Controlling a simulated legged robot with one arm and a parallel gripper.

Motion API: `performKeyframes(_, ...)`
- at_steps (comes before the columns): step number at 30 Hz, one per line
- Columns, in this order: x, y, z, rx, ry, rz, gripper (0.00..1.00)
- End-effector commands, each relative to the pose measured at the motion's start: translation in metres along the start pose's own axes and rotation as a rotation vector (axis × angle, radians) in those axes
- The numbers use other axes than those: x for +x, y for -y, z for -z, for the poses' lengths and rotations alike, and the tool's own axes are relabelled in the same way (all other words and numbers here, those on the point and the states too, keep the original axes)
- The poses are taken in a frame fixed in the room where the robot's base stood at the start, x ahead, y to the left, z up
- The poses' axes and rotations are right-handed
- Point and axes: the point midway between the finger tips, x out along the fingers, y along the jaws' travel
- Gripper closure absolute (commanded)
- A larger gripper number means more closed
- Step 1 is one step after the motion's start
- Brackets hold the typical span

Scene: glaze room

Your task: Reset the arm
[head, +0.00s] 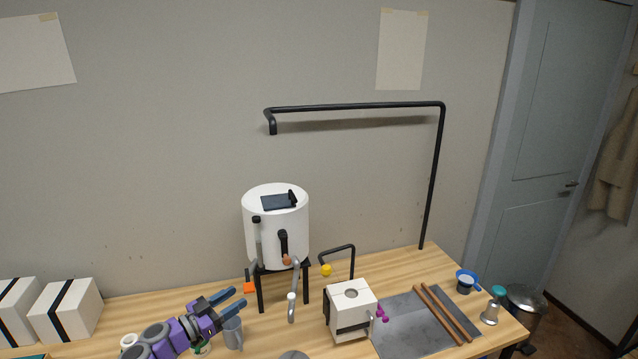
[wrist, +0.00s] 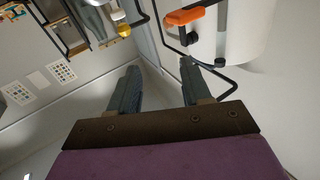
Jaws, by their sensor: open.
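My gripper (head: 238,297) is at the lower left of the head view, low over the wooden table, at the end of my purple and grey arm. Its two blue-grey fingers are apart, with nothing visible between them. In the wrist view the spread fingers (wrist: 160,70) point away from the camera, and the gap between them is empty. A grey mug (head: 233,334) stands very close to the gripper on its near side; I cannot tell whether they touch.
A white drum-shaped vessel (head: 276,228) on a black stand rises just right of the gripper, with a pipe at its front. A white box device (head: 351,309), grey slab (head: 398,328) and brown rods (head: 440,312) lie further right. White boxes (head: 66,309) stand left. A black overhead bar (head: 358,106) spans above.

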Motion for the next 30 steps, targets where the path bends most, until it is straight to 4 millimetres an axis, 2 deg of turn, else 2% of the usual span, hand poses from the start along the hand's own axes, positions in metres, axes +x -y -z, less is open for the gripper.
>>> performKeyframes(1, 0.015, 0.011, 0.023, 0.027, -0.024, 0.036, 0.52)
performKeyframes(6, 0.054, 0.053, 0.093, 0.098, -0.098, 0.216, 0.52)
performKeyframes(9, 0.074, 0.072, 0.132, 0.125, -0.131, 0.319, 0.52)
performKeyframes(15, 0.104, 0.098, 0.195, 0.131, -0.16, 0.527, 0.52)
performKeyframes(19, 0.119, 0.104, 0.224, 0.11, -0.148, 0.653, 0.52)
performKeyframes(24, 0.137, 0.098, 0.253, 0.064, -0.1, 0.798, 0.52)
performKeyframes(30, 0.15, 0.071, 0.262, -0.02, 0.019, 0.942, 0.52)
